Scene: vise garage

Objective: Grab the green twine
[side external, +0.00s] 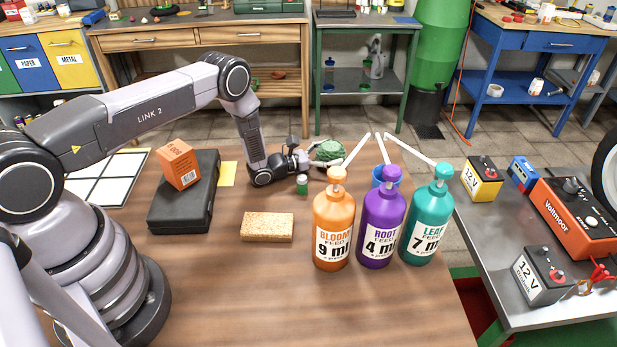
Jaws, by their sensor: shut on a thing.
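The green twine (329,150) is a rounded green ball near the far edge of the brown table, behind the orange bottle. My gripper (316,162) lies sideways at the left of the twine, with its fingers against it. It is shut on the twine. The fingertips are small here and partly hidden, and I cannot tell whether the ball is touching the table.
A small green container (302,184) stands just in front of my gripper. Orange (333,222), purple (381,225) and teal (428,228) pump bottles stand nearby, with a blue cup (386,175) behind. A cork-coloured block (267,227) and black case (184,195) lie left. The front table is clear.

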